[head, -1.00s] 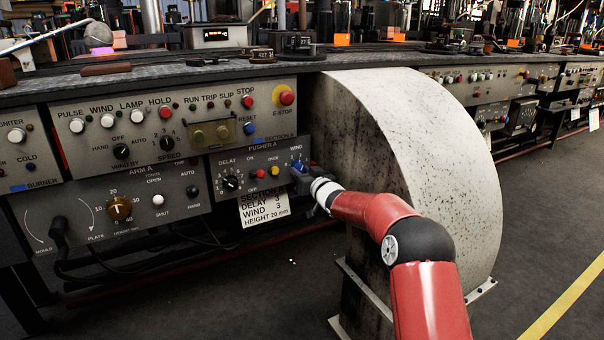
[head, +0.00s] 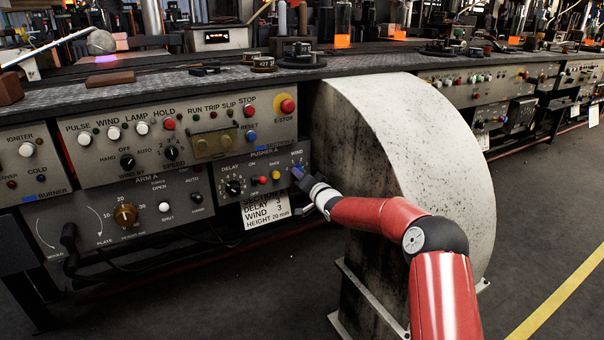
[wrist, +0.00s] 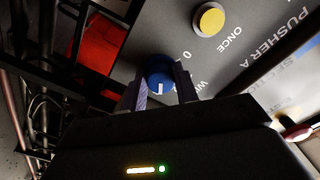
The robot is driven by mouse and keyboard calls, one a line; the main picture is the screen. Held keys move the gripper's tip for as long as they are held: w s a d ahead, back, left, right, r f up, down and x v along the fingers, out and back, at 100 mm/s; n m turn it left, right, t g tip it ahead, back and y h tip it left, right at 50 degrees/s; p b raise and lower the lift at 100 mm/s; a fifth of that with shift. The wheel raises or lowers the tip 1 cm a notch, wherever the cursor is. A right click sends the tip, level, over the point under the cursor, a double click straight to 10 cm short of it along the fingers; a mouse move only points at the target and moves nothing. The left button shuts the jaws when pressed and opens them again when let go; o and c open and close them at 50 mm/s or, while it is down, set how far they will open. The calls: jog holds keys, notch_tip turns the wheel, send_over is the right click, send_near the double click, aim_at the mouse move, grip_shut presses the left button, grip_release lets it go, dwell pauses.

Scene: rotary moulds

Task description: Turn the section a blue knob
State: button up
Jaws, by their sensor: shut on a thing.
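The blue knob (wrist: 160,72) is on the PUSHER A panel (head: 262,205), under the WIND label at the panel's right end. It also shows in the head view (head: 297,170), partly hidden by my gripper. My gripper (wrist: 158,88) is shut on the blue knob, with one finger on each side of it. In the wrist view a white pointer line shows on the knob's face, and a 0 is printed beside it. A white card (head: 265,210) reading SECTION, DELAY 3, WIND 3, HEIGHT 20 mm hangs below the panel.
A yellow button (wrist: 208,20) marked ONCE sits near the knob. A DELAY dial (head: 233,187) and a red button (head: 262,180) are further left. Dark floor lies in front.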

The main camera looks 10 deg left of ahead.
jog(key=shift+m, duration=0.8)
jog(key=o, duration=1)
jog(key=v, duration=0.7)
jog(key=shift+s+d, duration=0.25)
jog(key=shift+s, duration=0.1)
